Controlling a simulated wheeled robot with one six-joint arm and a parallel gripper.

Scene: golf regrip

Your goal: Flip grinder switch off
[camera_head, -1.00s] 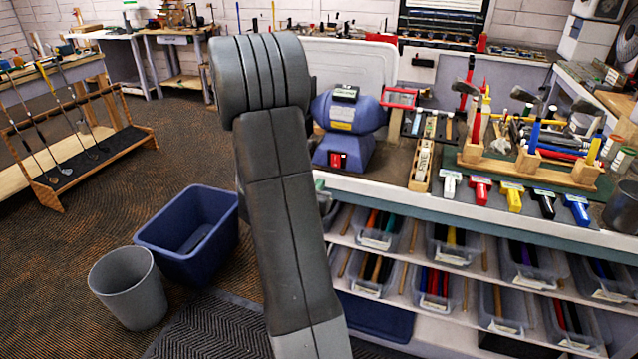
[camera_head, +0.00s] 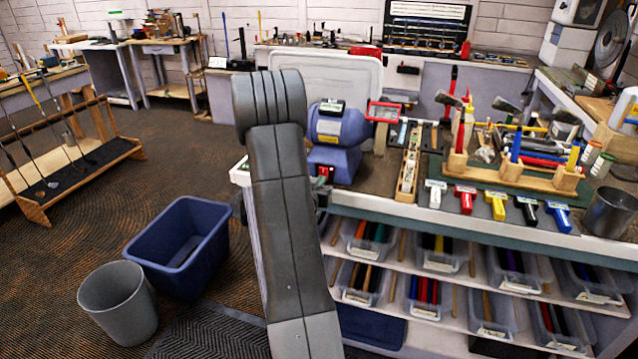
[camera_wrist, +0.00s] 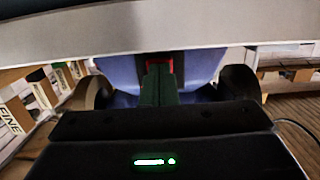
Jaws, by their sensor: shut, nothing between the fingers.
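The blue bench grinder (camera_head: 338,130) stands at the left end of the workbench. Its red switch (camera_head: 326,172) is low on the front of the base, close to the right edge of my arm and partly hidden. In the wrist view the blue grinder base (camera_wrist: 200,65) fills the middle, with the red switch (camera_wrist: 161,61) at its centre. My gripper (camera_wrist: 158,68) is shut and empty, its dark green fingertips in front of the switch and overlapping its lower part. I cannot tell whether they touch it or which way the switch is set. My arm hides the gripper in the head view.
Bins fill the shelves below. A blue tub (camera_head: 180,245) and a grey bin (camera_head: 118,300) stand on the floor at left.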

